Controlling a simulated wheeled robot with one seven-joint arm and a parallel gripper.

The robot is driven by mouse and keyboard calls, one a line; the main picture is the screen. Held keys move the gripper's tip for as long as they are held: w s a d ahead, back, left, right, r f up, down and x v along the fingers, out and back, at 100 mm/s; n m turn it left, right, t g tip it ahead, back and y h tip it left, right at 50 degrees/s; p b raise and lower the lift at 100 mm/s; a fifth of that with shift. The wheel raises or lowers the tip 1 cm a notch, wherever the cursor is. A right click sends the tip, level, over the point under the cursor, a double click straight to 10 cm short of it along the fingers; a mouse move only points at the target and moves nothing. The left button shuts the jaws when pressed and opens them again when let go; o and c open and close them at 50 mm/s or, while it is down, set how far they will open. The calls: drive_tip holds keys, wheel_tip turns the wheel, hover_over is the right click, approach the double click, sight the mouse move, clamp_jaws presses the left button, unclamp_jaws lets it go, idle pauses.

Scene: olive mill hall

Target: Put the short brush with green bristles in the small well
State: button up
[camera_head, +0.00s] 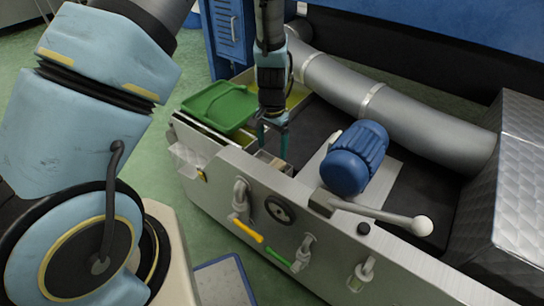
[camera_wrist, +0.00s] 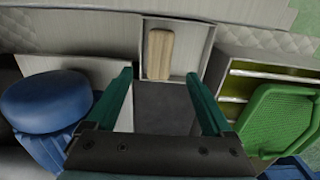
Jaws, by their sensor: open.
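My gripper (camera_head: 273,140) points down over the top of the metal machine, with its two teal fingers apart and nothing between them.
A green perforated basket (camera_head: 220,106) sits beside the well, over compartments with yellow-green contents (camera_wrist: 238,88). A blue motor (camera_head: 355,158) stands to the right, with a ball-ended lever (camera_head: 385,214) in front. Taps with yellow (camera_head: 247,230) and green (camera_head: 280,259) handles stick out of the front panel.

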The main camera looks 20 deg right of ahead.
drive_tip(key=shift+r, duration=1.55)
drive_tip(key=w+a+r+n, duration=0.2)
drive_tip(key=a+r+n, duration=0.1)
drive_tip(key=a+r, duration=0.3)
drive_tip(key=w+a+r+n, duration=0.2)
drive_tip(key=a+r, duration=0.2)
drive_tip(key=a, duration=0.4)
drive_tip(key=s+a+r+n, duration=0.2)
drive_tip(key=a+r+n, duration=0.1)
drive_tip(key=a, duration=0.5)
drive_tip(key=s+a+r+n+t, duration=0.1)
drive_tip(key=s+a+r+n, duration=0.2)
drive_tip(key=a, duration=0.6)
wheel_tip(320, 180, up, 2)
drive_tip(key=shift+r+t, duration=0.15)
drive_tip(key=shift+t, duration=0.15)
drive_tip(key=shift+s+a, duration=0.1)
wheel_tip(320, 180, up, 18)
drive_tip(key=p, duration=1.8)
